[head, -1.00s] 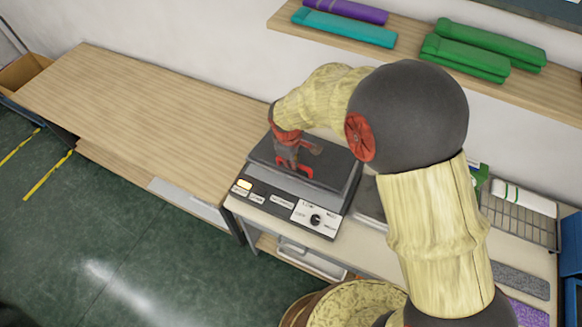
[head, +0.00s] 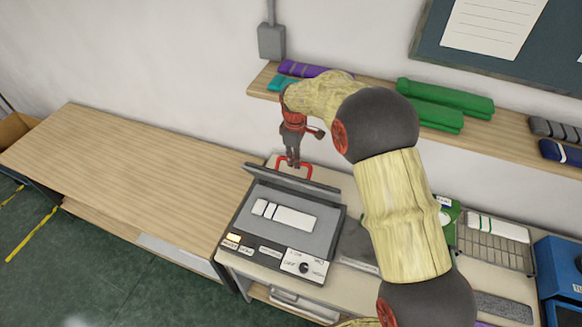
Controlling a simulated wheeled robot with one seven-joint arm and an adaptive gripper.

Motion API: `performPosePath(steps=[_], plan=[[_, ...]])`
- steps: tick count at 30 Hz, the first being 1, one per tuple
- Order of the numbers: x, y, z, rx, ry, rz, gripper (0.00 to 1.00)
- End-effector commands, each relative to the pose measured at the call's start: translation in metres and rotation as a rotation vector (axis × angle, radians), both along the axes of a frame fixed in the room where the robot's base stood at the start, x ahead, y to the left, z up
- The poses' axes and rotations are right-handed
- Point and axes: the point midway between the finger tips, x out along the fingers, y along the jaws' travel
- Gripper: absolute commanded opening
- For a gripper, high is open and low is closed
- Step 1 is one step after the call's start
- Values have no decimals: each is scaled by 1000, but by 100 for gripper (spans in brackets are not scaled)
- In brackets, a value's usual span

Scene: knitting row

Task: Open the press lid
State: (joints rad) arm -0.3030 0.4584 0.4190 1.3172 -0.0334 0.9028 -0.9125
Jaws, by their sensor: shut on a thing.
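The press (head: 277,246) stands on the bench with a grey bed and a front panel with a dial and buttons. Its dark lid (head: 292,181) is raised at the back, seen nearly edge-on. A white folded piece with dark stripes (head: 285,215) lies on the bed. My gripper (head: 293,164) is at the raised lid's upper edge, shut on the red lid handle (head: 308,169). The fingertips are small in the view, and their contact with the handle is partly hidden.
A bare wooden table (head: 130,180) is to the left. A shelf (head: 515,142) with rolled fabrics runs along the wall behind my arm. A wire rack (head: 495,246) with a white roll and a blue bin (head: 560,275) stand to the right.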

Motion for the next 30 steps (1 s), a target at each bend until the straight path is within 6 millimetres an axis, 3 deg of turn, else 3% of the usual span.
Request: performPosePath(steps=[1, 11, 25, 26, 30], plan=[[-1, -4, -8, -7, 15, 2, 0], [14, -10, -8, -8, 20, 2, 0], [15, -11, -10, -9, 22, 2, 0], [15, -11, -10, -9, 23, 2, 12], [16, -10, -6, -8, 18, 2, 20]])
